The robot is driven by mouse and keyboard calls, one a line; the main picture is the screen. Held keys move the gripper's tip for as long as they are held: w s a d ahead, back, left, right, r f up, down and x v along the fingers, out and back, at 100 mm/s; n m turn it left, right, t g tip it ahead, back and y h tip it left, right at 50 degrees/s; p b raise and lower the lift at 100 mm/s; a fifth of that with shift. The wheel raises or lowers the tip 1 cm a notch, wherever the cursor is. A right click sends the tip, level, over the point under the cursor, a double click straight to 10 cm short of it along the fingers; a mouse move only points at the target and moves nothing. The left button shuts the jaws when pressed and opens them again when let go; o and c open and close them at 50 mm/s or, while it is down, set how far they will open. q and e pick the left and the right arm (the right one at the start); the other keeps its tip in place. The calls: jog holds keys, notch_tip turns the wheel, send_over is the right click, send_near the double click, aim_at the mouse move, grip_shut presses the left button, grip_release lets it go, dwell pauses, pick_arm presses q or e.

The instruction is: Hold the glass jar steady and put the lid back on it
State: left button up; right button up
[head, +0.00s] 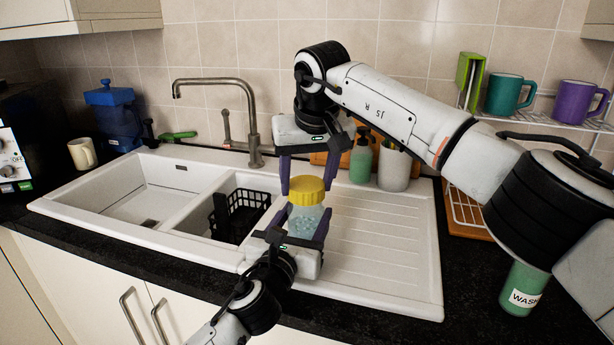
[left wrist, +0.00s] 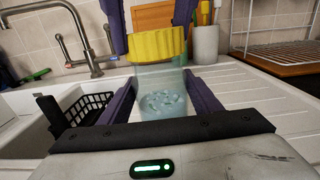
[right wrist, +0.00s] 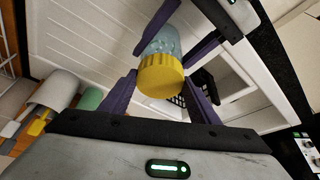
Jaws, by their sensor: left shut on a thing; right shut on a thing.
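The clear glass jar (head: 304,221) has pale blue contents and stands upright over the sink's drainboard edge. My left gripper (head: 301,225) is shut on the jar, one finger on each side, as the left wrist view also shows on the jar (left wrist: 160,92). The yellow ribbed lid (head: 307,191) is at the jar's mouth, roughly level and lined up with it. My right gripper (head: 306,184) comes from above and is shut on the lid, which also shows in the right wrist view (right wrist: 160,76). Whether the lid is fully seated cannot be told.
The white sink (head: 150,190) with a black basket (head: 245,212) lies to the left, with a tall tap (head: 250,120) behind. A soap bottle (head: 361,160) and a white pot (head: 395,168) stand behind the drainboard. A green WASH bottle (head: 523,290) is at the right.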

jog(key=shift+f, duration=0.5)
dwell(0.4)
pick_arm(q)
grip_shut()
pick_arm(e)
jog(key=m+h, duration=0.1)
jog(key=m, duration=0.2)
jog(key=shift+a, duration=0.15)
jog(key=o, duration=1)
jog(key=shift+r, duration=2.25)
